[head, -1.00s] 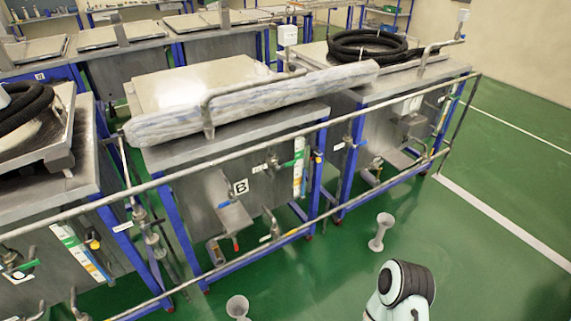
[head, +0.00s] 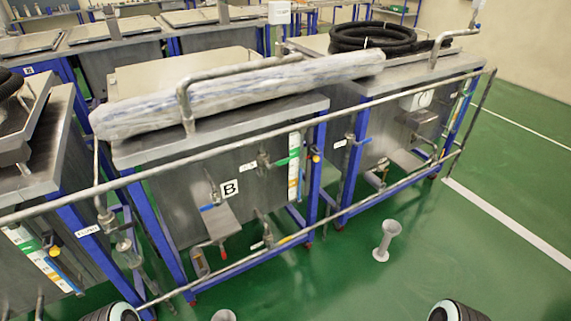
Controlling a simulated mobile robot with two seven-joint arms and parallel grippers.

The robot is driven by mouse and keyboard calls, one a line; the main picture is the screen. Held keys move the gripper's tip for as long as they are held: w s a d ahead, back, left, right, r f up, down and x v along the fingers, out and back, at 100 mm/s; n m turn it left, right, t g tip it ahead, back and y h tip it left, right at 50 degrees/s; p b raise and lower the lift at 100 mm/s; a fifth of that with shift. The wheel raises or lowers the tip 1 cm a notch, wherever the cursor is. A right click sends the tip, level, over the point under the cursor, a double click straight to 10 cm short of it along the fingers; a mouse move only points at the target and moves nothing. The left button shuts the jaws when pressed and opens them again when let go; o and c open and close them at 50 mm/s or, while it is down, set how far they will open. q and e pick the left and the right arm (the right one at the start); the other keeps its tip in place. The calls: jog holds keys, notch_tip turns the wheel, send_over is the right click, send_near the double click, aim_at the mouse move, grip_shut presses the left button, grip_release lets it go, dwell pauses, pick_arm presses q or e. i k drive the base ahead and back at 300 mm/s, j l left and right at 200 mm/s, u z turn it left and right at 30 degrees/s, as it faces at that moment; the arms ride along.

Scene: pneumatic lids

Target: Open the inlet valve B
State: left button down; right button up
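Tank B (head: 180,205) is a grey metal tank in a blue frame at the centre of the head view, with a white "B" label (head: 229,189) on its front. Several small valves sit on that front. One has a green handle (head: 284,161), at the upper right. One has a blue handle (head: 208,207), left of the label. One has a red handle (head: 223,253), low down. Another valve (head: 266,238) is low at the right. I cannot tell which is the inlet, or whether it is open. Only arm parts of mine show at the bottom edge; both grippers are out of view.
A metal pipe rail (head: 245,145) runs across the front of the tanks. A plastic-wrapped bundle (head: 240,92) lies on top of tank B. A black coiled hose (head: 372,38) lies on the right tank. A pale flared stand (head: 387,240) stands on the green floor (head: 480,240), which is clear at right.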

aim_at(283, 162)
jog(key=i+l+z, duration=0.15)
jog(key=i+z, duration=0.15)
jog(key=i, duration=0.25)
jog(key=i+z, duration=0.35)
jog(key=i, duration=0.2)
